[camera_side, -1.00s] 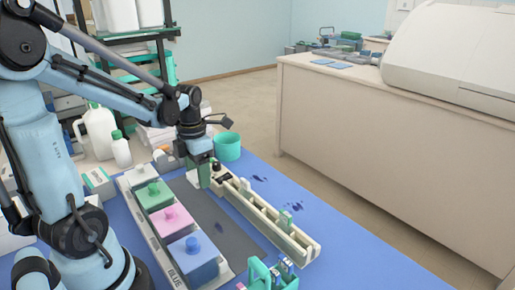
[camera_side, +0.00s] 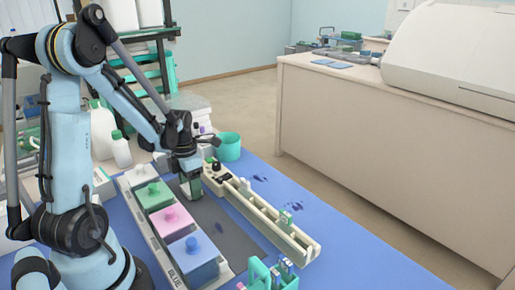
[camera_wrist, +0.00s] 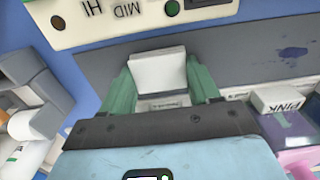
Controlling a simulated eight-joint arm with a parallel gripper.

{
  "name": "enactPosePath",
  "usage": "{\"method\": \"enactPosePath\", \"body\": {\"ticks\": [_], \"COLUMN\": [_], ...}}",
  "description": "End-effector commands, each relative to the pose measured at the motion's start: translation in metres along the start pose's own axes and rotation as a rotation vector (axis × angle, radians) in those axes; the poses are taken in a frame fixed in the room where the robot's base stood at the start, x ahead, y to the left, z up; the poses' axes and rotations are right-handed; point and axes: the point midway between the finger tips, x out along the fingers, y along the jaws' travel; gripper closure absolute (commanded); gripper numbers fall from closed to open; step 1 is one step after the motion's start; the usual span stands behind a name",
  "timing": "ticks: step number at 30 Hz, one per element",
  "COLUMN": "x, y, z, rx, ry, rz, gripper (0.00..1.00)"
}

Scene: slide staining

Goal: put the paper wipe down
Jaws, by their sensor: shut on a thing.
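My gripper (camera_wrist: 160,75) is shut on the white, folded paper wipe (camera_wrist: 157,72), its green fingers on either side of it. In the wrist view the wipe is over the dark grey mat (camera_wrist: 225,62); I cannot tell whether it touches the mat. In the side view my gripper (camera_side: 194,190) is low over the far end of the dark mat (camera_side: 232,238), between the jar tray and the long cream unit. The wipe is hard to make out there.
The tray (camera_side: 172,262) holds green, pink and blue lidded jars to the left. The cream unit (camera_side: 303,243) with knobs runs along the right. A teal cup (camera_side: 228,147) stands behind. A teal rack (camera_side: 262,274) with slides is in front. Dark stains (camera_side: 261,178) mark the blue surface.

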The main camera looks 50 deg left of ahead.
Motion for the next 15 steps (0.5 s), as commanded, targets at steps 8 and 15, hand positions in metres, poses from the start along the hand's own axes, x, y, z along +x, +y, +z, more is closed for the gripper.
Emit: {"method": "enactPosePath", "body": {"ticks": [8,15], "x": [0.0029,0.0024], "y": [0.0000,0.0000], "z": [0.0002,0.0002], "rx": [0.000,0.000], "ry": [0.000,0.000], "rz": [0.000,0.000], "gripper": [0.72,0.14]}}
